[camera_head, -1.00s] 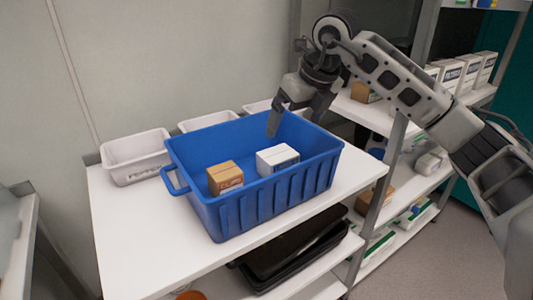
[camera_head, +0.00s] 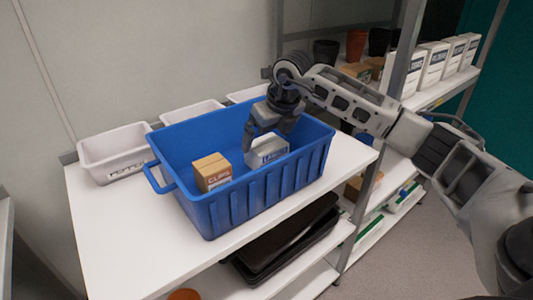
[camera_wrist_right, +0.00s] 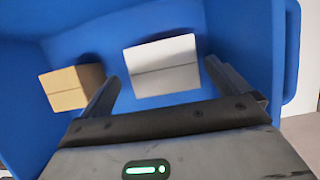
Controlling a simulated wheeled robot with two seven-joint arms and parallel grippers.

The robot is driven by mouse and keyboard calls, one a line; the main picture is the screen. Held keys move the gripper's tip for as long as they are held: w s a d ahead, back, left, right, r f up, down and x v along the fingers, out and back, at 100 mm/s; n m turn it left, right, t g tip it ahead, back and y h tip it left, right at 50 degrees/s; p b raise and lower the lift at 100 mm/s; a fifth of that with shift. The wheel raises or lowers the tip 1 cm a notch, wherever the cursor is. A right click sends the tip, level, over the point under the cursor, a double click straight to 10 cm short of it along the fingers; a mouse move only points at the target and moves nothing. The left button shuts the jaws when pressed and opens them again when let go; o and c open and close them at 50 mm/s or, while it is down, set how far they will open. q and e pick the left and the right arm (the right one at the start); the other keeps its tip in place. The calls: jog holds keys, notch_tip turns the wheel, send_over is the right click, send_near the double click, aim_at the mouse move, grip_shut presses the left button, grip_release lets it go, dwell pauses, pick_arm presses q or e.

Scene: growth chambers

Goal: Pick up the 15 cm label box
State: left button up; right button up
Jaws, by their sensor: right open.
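A white label box (camera_head: 268,151) with dark lettering stands in the blue crate (camera_head: 265,190). In the right wrist view the white box (camera_wrist_right: 163,68) lies ahead of and between the two fingers. My right gripper (camera_head: 265,136) is open and reaches down into the crate at the white box. In the wrist view its fingers (camera_wrist_right: 160,88) are spread to either side of the box, and I see no grip on it. A brown clips box (camera_head: 212,172) stands to the left in the crate. My left gripper is not in view.
The crate stands on a white shelf top (camera_head: 110,225). White bins (camera_head: 115,155) line the wall behind it. Black trays (camera_head: 285,240) lie on the shelf below. A rack with white boxes (camera_head: 432,65) stands at the right. The shelf top's front left is clear.

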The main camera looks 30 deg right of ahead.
aim_at(267, 144)
jog(key=x, duration=0.4)
jog(key=shift+s+d+f, duration=0.1)
jog(key=shift+s+d, duration=0.05)
jog(key=shift+s, duration=0.05)
jog(key=c, duration=0.9)
